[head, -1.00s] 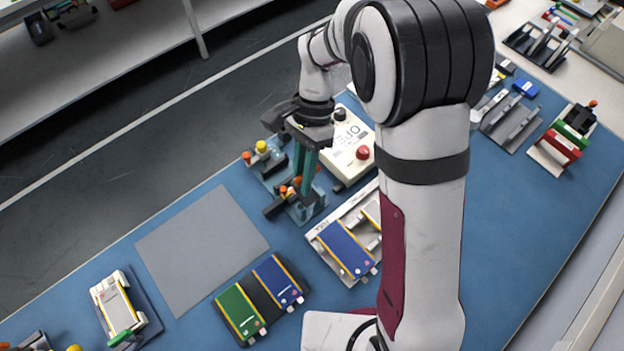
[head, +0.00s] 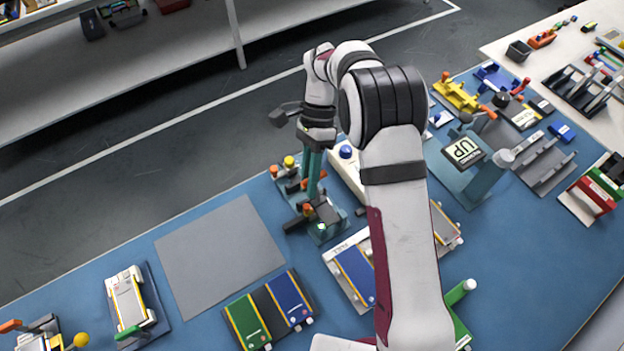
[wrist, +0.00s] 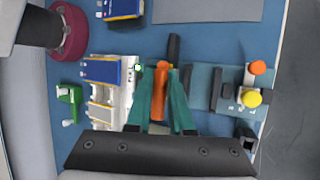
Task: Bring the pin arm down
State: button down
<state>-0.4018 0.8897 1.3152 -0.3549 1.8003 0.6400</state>
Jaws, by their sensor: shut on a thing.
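My gripper (head: 311,192) has teal fingers and is shut on the orange handle (wrist: 161,80) of the pin arm. In the wrist view the handle lies between the two fingertips (wrist: 160,88). The pin arm's fixture, with dark blocks (head: 325,212) on a teal base (wrist: 200,88), stands on the blue mat under my gripper. A small green light (head: 321,228) shows on it in the head view. A dark bar (wrist: 174,48) sticks out beyond the handle in the wrist view. The fingers hide part of the arm, so its exact tilt is hard to tell.
A fixture with orange and yellow knobs (head: 289,161) stands close beside it. A white tray with a blue pouch cell (head: 355,275) lies nearer. A dark holder carries green and blue cells (head: 288,300). A grey pad (head: 220,255) on the left is bare.

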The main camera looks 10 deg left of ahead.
jog(key=shift+w+a+f, duration=0.1)
dwell(0.5)
jog(key=c, duration=0.8)
grip_release()
jog(key=v, duration=1.2)
